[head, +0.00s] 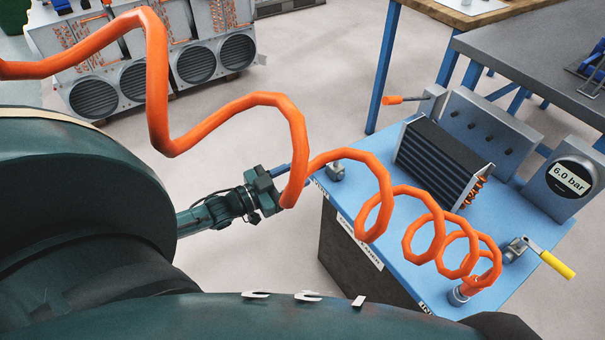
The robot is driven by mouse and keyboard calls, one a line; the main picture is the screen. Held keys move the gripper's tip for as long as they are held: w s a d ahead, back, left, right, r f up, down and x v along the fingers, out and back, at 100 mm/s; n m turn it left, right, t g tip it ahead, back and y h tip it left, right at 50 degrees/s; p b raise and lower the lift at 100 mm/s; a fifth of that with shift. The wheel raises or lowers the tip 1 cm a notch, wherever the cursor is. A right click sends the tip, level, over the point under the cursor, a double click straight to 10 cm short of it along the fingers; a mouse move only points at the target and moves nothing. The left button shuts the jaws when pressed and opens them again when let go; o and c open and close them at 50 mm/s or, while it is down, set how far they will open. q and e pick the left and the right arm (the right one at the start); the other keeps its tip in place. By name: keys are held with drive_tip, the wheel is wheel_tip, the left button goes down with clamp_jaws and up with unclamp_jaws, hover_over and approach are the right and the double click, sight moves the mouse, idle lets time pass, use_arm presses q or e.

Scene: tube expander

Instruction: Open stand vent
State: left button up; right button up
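The stand is a blue-topped bench (385,240) at the right. At its near left corner sits a small metal valve (336,172), with a blue lever (282,169) sticking out to the left past the edge. I take this for the vent; the label beside it is mostly hidden by the orange hose. My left gripper (268,186) is at the outer end of the blue lever. The hose covers part of this spot, and I cannot tell whether the fingers are closed on the lever. My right gripper is not in view.
A coiled orange hose (270,100) runs across the view to a fitting at the bench's near right corner. A yellow-handled valve (555,263), a gauge reading 6.0 bar (570,178) and a finned block (440,165) stand on the bench.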

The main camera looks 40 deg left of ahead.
sight(319, 167)
use_arm(q)
drive_tip(key=shift+x, duration=1.35)
drive_tip(key=shift+c, duration=0.3)
clamp_jaws()
